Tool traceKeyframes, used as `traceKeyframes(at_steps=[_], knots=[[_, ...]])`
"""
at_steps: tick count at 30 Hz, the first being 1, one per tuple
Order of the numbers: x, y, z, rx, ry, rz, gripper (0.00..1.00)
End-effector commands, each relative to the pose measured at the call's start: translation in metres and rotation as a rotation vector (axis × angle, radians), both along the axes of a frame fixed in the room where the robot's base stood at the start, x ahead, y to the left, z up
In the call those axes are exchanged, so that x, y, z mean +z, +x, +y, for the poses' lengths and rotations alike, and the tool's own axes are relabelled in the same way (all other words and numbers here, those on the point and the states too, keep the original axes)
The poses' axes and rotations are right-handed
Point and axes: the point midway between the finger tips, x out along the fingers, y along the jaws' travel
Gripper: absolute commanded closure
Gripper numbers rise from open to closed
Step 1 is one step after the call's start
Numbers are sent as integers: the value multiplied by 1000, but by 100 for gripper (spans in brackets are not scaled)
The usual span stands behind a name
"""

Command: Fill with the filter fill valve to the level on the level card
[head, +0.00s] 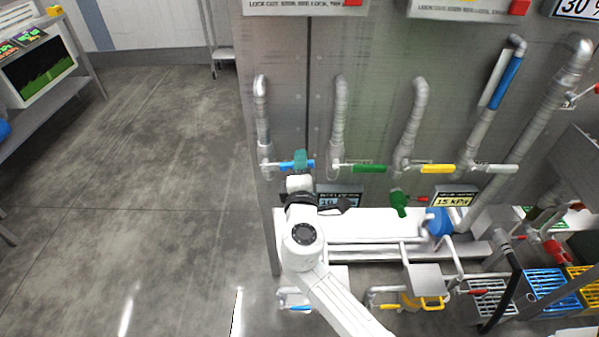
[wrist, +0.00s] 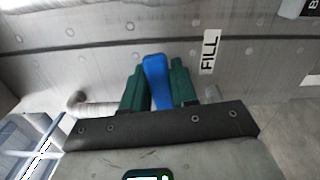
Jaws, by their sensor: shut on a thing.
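The blue fill valve lever (head: 287,165) sits on the leftmost grey pipe. It points roughly sideways in the head view. My gripper (head: 302,158) is shut on it. In the wrist view, the blue lever (wrist: 157,80) stands between the two green fingers of my gripper (wrist: 159,88). A white label reading FILL (wrist: 209,52) is on the metal panel beside it. A display (head: 338,201) below the valves is partly hidden by my arm, and its number is hard to read. I cannot make out the level card for certain; a sign reading 30 (head: 576,8) is cut off at top right.
Green (head: 369,169), yellow (head: 437,168) and white (head: 495,168) valve levers stand in a row to the right. A display reads 15 kPa (head: 454,201). Blue (head: 553,290) and yellow crates are at lower right. The floor to the left is clear.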

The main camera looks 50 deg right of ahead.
Motion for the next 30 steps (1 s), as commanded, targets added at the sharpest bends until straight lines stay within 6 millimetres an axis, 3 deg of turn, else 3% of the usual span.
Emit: traceKeyframes(at_steps=[1, 6, 24, 25, 30], knots=[[-10, 0, 0, 0, 17, -20, 100], [-13, -1, 0, -1, 61, -75, 100], [-15, -1, 0, -1, 93, -111, 100], [-15, -1, 0, -1, 93, -111, 71], [-14, -1, 0, -1, 92, -111, 55]])
